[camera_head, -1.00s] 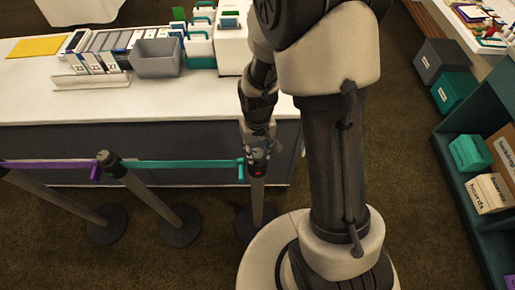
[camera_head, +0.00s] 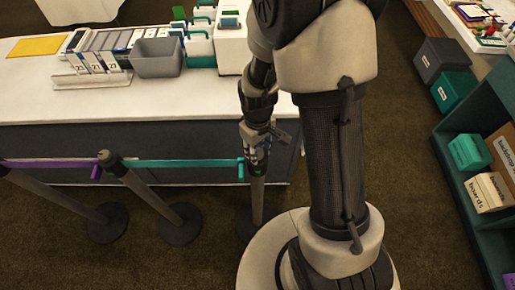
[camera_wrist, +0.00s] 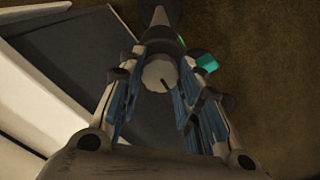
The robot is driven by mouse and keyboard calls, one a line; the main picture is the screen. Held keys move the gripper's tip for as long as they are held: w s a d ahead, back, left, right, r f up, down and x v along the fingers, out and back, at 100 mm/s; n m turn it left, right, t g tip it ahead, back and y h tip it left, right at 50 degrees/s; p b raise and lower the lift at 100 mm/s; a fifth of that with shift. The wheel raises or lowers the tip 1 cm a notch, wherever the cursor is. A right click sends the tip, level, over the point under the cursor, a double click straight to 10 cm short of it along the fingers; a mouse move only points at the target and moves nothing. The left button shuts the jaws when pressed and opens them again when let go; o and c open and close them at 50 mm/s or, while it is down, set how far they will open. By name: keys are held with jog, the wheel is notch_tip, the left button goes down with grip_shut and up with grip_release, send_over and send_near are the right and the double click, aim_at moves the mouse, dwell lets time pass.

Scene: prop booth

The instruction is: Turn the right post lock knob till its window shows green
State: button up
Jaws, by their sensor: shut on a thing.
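The right post (camera_head: 257,203) stands upright on its dark base, with the teal belt (camera_head: 190,163) running left from its head. My gripper (camera_head: 256,160) is at the top of this post and hides most of its head. In the wrist view my gripper (camera_wrist: 159,82) has its fingers on both sides of the pale round lock knob (camera_wrist: 157,72), shut on it. The knob bears a short dark line. A small bright green patch (camera_wrist: 181,41) shows at the edge of the dark post head, just beyond the knob. The window is not visible in the head view.
A middle post (camera_head: 140,190) and a left post (camera_head: 60,198) lean in view, with a purple belt (camera_head: 45,163) between them. A white-topped table (camera_head: 200,105) with a grey bin (camera_head: 157,58) stands behind. A teal shelf (camera_head: 470,205) is at right.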

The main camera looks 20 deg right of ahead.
jog(key=o, duration=1.1)
notch_tip(320, 180, up, 12)
dwell(0.5)
notch_tip(320, 180, up, 9)
jog(key=m+t, duration=0.2)
send_over(258, 152)
jog(key=s, duration=0.5)
jog(key=s+r+m+t, duration=0.1)
jog(key=s+r, duration=0.1)
jog(key=s, duration=0.1)
jog(key=s+r, duration=0.2)
jog(key=s, duration=0.1)
jog(key=s+r+m+t, duration=0.1)
jog(key=s+r, duration=0.1)
jog(key=s, duration=0.2)
jog(key=shift+a+m+t, duration=0.1)
jog(key=shift+m+t, duration=0.2)
